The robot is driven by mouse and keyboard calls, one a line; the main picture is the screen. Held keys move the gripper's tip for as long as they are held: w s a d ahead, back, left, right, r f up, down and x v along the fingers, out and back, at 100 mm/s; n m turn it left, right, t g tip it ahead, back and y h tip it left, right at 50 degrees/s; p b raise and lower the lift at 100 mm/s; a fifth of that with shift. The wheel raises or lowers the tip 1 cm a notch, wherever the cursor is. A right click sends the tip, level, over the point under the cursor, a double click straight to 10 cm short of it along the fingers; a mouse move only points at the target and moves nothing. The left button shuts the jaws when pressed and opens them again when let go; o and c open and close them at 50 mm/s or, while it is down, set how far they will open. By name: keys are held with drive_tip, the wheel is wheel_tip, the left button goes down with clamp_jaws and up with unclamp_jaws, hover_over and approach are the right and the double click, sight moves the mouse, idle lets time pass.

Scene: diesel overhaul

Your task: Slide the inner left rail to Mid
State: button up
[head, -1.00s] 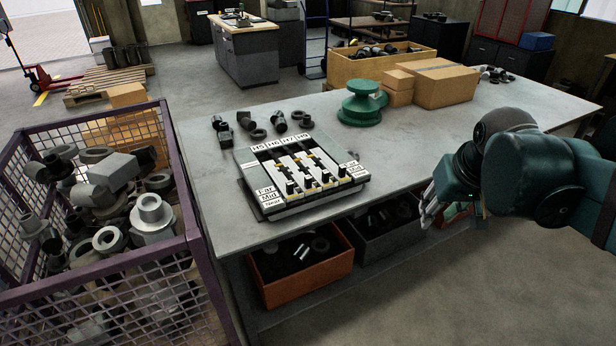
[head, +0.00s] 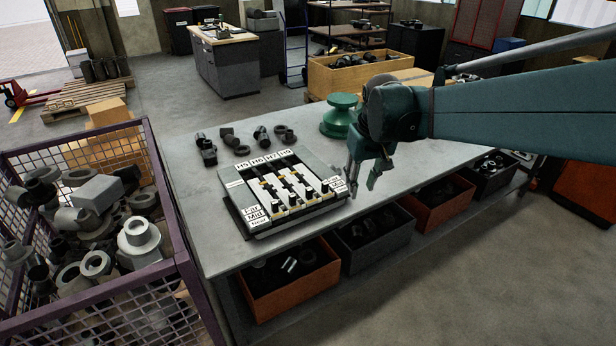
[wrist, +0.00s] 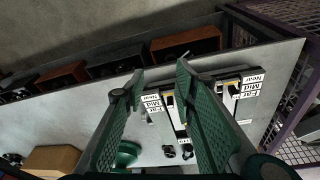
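The slider panel (head: 247,226) lies on the grey workbench, with labels H5, H6, H7 and H9 along its far edge and Far, Mid, Near labels at both sides. Its dark knobs stand in a row toward the near edge. The inner left rail's knob (head: 293,201) appears near the Near end; its exact position is too small to tell. My gripper (head: 362,178) is above the bench, just right of the panel, fingers apart and empty. In the wrist view, my gripper's open fingers (wrist: 159,76) hide part of the panel (wrist: 231,97).
Metal fittings (head: 262,135) lie behind the panel. A green flanged part (head: 338,116) stands on the bench behind my gripper. A purple mesh crate (head: 165,215) of metal parts stands left. Bins (head: 290,295) sit under the bench.

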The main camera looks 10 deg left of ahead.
drive_tip(key=w+a+f+n+g+p, duration=0.1)
drive_tip(key=w+a+f+p, duration=0.15)
drive_tip(key=a, duration=0.35)
drive_tip(key=w+a+f+n+p, duration=0.1)
drive_tip(key=w+a, duration=0.2)
drive_tip(key=a, duration=0.2)
drive_tip(key=n+g+h+p, duration=0.1)
drive_tip(key=p, duration=0.2)
hover_over(292, 195)
drive_tip(key=f, duration=0.3)
drive_tip(key=d+f, duration=0.1)
drive_tip(key=f, duration=0.1)
drive_tip(key=shift+f, duration=0.25)
drive_tip(key=shift+a+f, duration=0.35)
drive_tip(key=shift+a, duration=0.2)
drive_tip(key=shift+f, duration=0.1)
drive_tip(key=shift+f, duration=3.8)
